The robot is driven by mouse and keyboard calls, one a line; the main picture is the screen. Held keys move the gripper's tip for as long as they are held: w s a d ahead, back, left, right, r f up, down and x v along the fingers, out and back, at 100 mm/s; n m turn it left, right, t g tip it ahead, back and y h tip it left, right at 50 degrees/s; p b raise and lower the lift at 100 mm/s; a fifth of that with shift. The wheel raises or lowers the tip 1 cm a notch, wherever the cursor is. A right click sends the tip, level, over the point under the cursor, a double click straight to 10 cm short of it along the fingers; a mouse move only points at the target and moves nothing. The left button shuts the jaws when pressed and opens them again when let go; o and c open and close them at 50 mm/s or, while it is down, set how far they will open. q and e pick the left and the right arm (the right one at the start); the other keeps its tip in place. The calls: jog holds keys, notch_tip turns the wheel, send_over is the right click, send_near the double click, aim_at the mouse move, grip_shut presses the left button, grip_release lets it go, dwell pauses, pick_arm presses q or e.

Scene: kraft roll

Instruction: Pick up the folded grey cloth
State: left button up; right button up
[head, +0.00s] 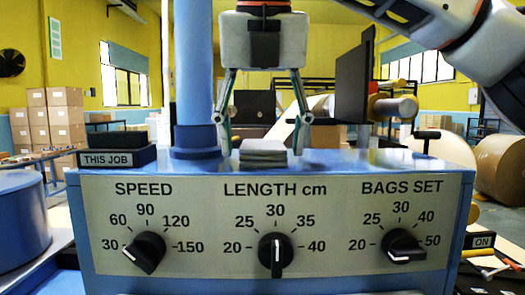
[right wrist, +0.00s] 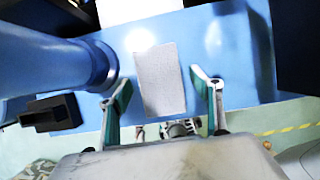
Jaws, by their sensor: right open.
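The folded grey cloth (head: 263,151) lies as a small flat stack on top of the blue machine box (head: 350,160), behind its dial panel. In the right wrist view the cloth (right wrist: 161,80) is a light grey rectangle on the blue surface. My right gripper (head: 263,138) points down over the cloth with its fingers apart, one on each side of it. In the right wrist view the right gripper (right wrist: 162,90) is open, with a gap between each finger and the cloth. My left gripper is not in view.
A blue post (head: 194,80) rises close to the left of my right gripper. A black THIS JOB block (head: 117,150) sits farther left on the box. A dark upright panel (head: 354,82) and a crank handle (head: 428,136) stand to the right. The panel front carries three dials.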

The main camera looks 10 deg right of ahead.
aim_at(263, 144)
jog(key=c, duration=1.2)
jog(key=shift+o, duration=0.2)
notch_tip(263, 144, up, 10)
jog(key=shift+o, duration=0.3)
jog(key=shift+s, duration=0.1)
